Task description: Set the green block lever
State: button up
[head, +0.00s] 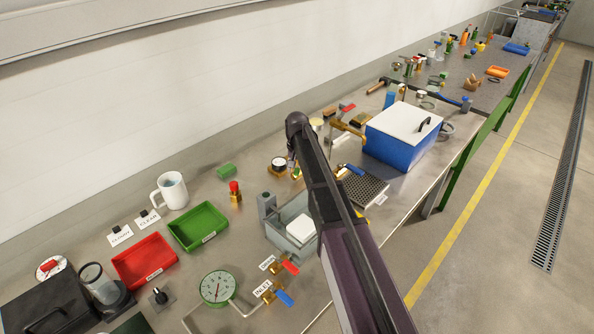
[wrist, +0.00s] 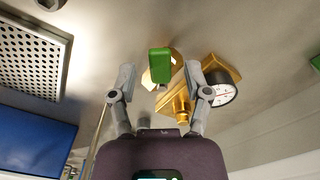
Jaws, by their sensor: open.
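In the wrist view the green block lever (wrist: 160,66) is a green handle at a brass fitting (wrist: 180,106). My gripper (wrist: 160,73) is open, with one grey finger to the left of the lever and one to the right. Gaps show on both sides of the lever, and neither finger appears to touch it. How far the fingertips are from it in depth is hard to tell.
A round gauge on brass (wrist: 222,93) sits close right of my right finger; it also shows in the head view (head: 279,164). A perforated plate (wrist: 32,52) and blue case (wrist: 35,145) lie left in the wrist view. A grey open tray (head: 281,240) stands near my arm.

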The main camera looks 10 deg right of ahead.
jog(key=shift+c, duration=0.2)
grip_shut()
jog(key=shift+d, duration=0.1)
jog(key=n, duration=0.1)
jog(key=d+n, duration=0.1)
jog(key=n, duration=0.2)
jog(key=shift+s+d+n, duration=0.1)
jog(key=shift+d+n, duration=0.25)
jog(key=shift+n, duration=0.05)
jog(key=n, duration=0.2)
jog(key=d+n, duration=0.1)
jog(key=n, duration=0.2)
jog(key=shift+w+d+n, duration=0.4)
